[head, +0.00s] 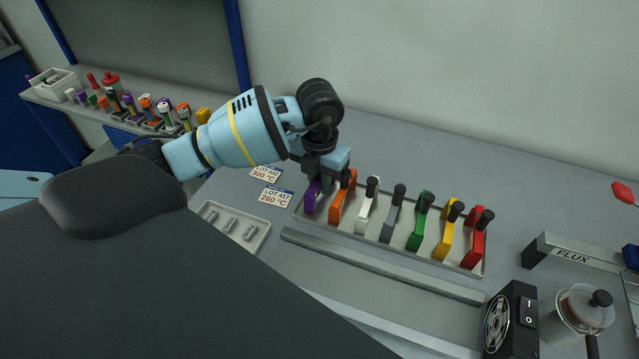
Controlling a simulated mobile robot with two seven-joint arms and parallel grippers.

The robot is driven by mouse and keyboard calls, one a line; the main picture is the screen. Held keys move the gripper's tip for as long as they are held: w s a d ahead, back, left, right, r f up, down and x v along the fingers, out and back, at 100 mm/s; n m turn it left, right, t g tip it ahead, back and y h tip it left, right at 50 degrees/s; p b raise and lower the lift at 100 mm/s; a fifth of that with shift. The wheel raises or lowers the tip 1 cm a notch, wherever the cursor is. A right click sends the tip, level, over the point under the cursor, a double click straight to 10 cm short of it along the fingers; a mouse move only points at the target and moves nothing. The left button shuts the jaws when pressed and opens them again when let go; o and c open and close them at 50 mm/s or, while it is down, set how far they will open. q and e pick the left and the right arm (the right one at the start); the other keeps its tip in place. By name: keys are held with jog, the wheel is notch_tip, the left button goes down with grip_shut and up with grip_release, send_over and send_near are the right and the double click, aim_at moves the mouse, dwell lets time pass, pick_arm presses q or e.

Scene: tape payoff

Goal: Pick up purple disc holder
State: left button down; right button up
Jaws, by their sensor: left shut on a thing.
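The purple disc holder (311,197) stands at the left end of a grey tray (398,250) that holds a row of coloured holders. My left gripper (322,176) is over it from above and shut on its upper part, which the fingers hide. The holder still appears to be in its place in the row. An orange holder (343,200) stands close on its right. My right gripper does not show.
White, grey, green, yellow and red (474,250) holders continue the row to the right. A small tray (236,228) with metal pieces and two lot cards (271,197) lie at left. A grey bar (380,266) runs in front. A fan box (511,322) and a FLUX block (573,255) stand at right.

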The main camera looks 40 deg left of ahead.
pick_arm(q)
jog(key=shift+r, duration=0.15)
notch_tip(320, 180, up, 10)
jog(key=shift+f, duration=0.15)
dwell(0.4)
